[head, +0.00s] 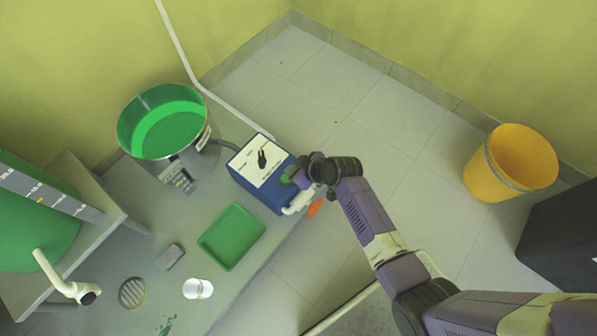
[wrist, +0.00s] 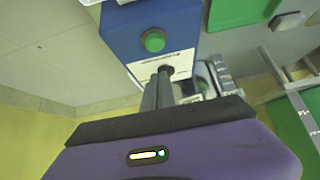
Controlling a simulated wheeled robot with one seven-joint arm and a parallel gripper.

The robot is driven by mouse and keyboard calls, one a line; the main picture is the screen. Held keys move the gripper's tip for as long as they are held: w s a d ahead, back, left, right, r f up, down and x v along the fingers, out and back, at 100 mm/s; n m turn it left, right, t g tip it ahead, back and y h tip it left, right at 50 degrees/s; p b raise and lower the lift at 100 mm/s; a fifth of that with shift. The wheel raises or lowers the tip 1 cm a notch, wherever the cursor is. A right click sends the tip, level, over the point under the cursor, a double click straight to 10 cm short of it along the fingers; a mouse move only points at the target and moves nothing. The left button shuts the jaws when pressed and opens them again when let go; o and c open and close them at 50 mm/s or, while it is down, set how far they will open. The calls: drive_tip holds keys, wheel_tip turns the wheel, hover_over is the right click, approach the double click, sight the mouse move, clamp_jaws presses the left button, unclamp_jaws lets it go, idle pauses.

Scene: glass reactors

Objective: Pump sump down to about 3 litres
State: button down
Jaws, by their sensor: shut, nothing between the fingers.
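A steel drum (head: 150,98) holding green liquid stands at the back left in the head view. A green tank (head: 28,232) with a numbered scale (head: 45,193) is at the left edge. I cannot read which one is the sump. A blue pump box (head: 270,196) has a white top panel with a black knob (head: 263,158). Its green button (wrist: 153,40) shows on the blue face in the wrist view. My gripper (head: 300,172) is shut and empty beside the box's button side. Its fingers (wrist: 158,90) point toward the box; contact cannot be told.
A green tray (head: 232,236), a white cup (head: 198,288), a grey block (head: 170,257) and a round drain (head: 132,292) are on the grey surface. A white spout (head: 62,281) juts from the left. A yellow bucket (head: 511,162) and dark box (head: 565,235) stand right. Open floor lies between.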

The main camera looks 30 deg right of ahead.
sight(283, 175)
drive_tip(key=b+x, duration=0.1)
drive_tip(key=x, duration=0.3)
drive_tip(key=shift+s, duration=0.15)
drive_tip(key=shift+s+d+f+b, duration=0.1)
drive_tip(key=shift+f+b, duration=0.3)
drive_tip(key=shift+f, duration=0.2)
drive_tip(key=shift+s+f+b, duration=0.15)
drive_tip(key=shift+f+b, duration=0.25)
drive_tip(key=shift+f, duration=0.7)
